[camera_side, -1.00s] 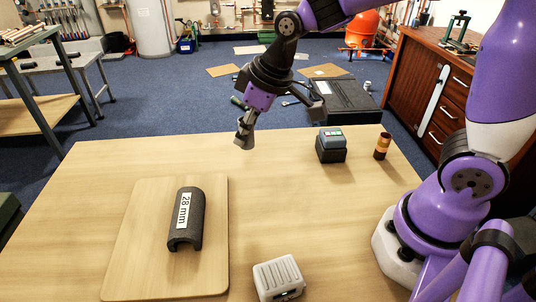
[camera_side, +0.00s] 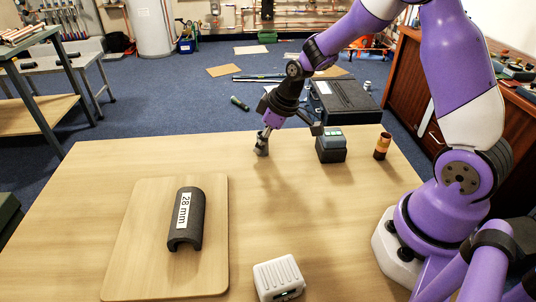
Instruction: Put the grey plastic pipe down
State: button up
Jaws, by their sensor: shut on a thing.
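My gripper (camera_side: 264,134) points down over the far middle of the table. It is shut on a small grey piece, the grey plastic pipe (camera_side: 262,147), which is small in view and partly covered by the fingers. The pipe's lower end is close to the tabletop near the back edge. I cannot tell whether it touches the wood.
A wooden board (camera_side: 150,245) bears a black half-sleeve marked "28 mm" (camera_side: 186,220). A ribbed white box (camera_side: 278,278) sits in front. The table's middle is clear.

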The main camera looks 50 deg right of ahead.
jog(key=o, duration=0.9)
jog(key=shift+f, duration=0.1)
jog(key=v, duration=1.2)
jog(key=s+a+r+m, duration=0.1)
jog(key=s, duration=0.3)
jog(key=s+a+r+m+t+h, duration=0.1)
jog(key=s+a+r+m, duration=0.1)
jog(key=s, duration=0.2)
jog(key=s+a+r+m, duration=0.1)
jog(key=s+a, duration=0.1)
jog(key=s, duration=0.3)
jog(key=shift+a+r+h, duration=0.2)
jog(key=shift+r+h, duration=0.2)
jog(key=shift+w, duration=0.1)
